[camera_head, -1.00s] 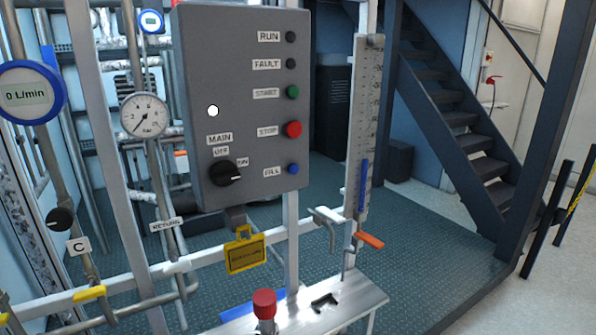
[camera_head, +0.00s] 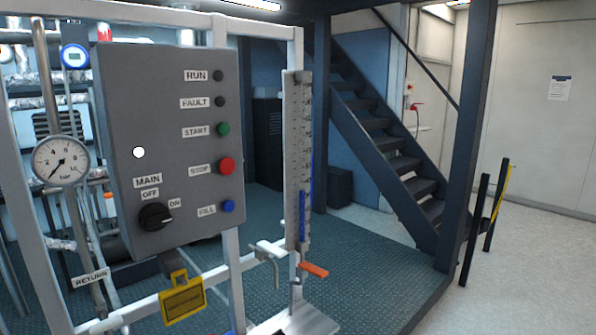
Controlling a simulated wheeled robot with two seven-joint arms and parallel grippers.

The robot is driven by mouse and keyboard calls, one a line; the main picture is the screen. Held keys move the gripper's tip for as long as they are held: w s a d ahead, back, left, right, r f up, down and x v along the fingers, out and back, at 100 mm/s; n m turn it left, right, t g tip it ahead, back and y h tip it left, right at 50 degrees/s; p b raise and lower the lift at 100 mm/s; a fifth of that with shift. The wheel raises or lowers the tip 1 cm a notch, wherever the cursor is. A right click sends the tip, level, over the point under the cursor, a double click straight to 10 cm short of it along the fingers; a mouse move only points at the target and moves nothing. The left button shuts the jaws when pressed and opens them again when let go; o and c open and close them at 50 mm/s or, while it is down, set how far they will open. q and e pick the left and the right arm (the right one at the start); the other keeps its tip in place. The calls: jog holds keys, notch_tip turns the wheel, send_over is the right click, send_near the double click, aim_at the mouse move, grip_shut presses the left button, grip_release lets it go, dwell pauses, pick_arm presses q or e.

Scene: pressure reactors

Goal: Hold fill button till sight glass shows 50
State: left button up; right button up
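The blue FILL button (camera_head: 228,206) is at the lower right of the grey control panel (camera_head: 120,90), below the red STOP button (camera_head: 226,166) and the green START button (camera_head: 223,129). The MAIN knob (camera_head: 156,217) is at the panel's lower left. The sight glass (camera_head: 297,150) stands upright to the right of the panel, with a blue column (camera_head: 302,215) in its lower part. Its scale numbers are too small to read. Neither of my grippers is in view, and nothing touches the FILL button.
A valve with an orange handle (camera_head: 313,270) sits below the sight glass. A yellow tag (camera_head: 183,300) hangs under the panel. A pressure gauge (camera_head: 61,160) is at the left. Stairs (camera_head: 390,150) rise behind; open floor (camera_head: 540,250) lies at the right.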

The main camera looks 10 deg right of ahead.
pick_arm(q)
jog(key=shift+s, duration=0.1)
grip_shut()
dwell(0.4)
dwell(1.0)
